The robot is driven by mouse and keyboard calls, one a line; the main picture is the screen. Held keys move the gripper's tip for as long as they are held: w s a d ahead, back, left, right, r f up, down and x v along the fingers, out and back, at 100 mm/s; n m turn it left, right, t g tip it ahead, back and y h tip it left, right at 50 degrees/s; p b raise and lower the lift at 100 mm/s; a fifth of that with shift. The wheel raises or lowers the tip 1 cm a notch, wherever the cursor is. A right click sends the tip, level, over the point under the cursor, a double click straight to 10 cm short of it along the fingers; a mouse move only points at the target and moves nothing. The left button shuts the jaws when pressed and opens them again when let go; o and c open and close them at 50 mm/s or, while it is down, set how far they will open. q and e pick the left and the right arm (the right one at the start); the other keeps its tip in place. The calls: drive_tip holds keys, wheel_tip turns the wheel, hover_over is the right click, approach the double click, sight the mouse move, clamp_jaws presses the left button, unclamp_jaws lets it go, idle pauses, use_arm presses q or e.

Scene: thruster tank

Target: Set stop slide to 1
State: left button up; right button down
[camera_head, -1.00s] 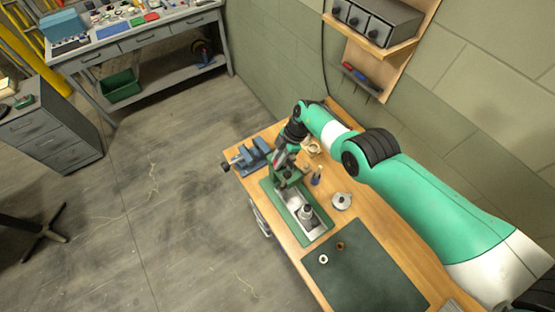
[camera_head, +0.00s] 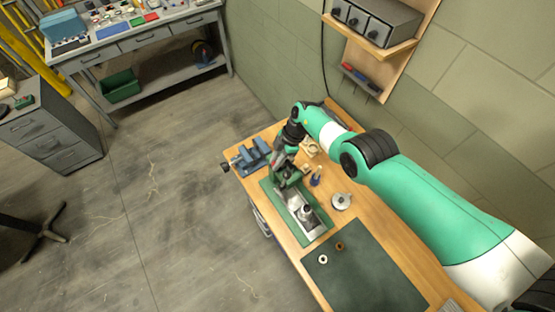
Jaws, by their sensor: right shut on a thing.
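A green fixture with a silver tray-like base (camera_head: 312,229) stands on the wooden bench (camera_head: 289,239). A small dark-topped metal part (camera_head: 305,212) stands in its base. My right gripper (camera_head: 280,179) reaches down at the fixture's upper end and is shut on a part there. That part is too small and too covered by the gripper to make out, so the stop slide and its setting cannot be told. My left gripper is not in view.
A blue vise (camera_head: 252,156) sits at the bench's left end. A round metal flange (camera_head: 341,201) and a small bottle (camera_head: 316,177) stand right of the fixture. A dark mat (camera_head: 362,275) with two small rings lies at the front.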

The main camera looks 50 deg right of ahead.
drive_tip(key=a, duration=0.3)
drive_tip(key=shift+w+a+p, duration=0.2)
drive_tip(key=shift+w+p, duration=0.2)
drive_tip(key=c, duration=1.1)
unclamp_jaws()
drive_tip(key=shift+c, duration=0.2)
drive_tip(key=o, duration=0.4)
drive_tip(key=shift+a, duration=0.1)
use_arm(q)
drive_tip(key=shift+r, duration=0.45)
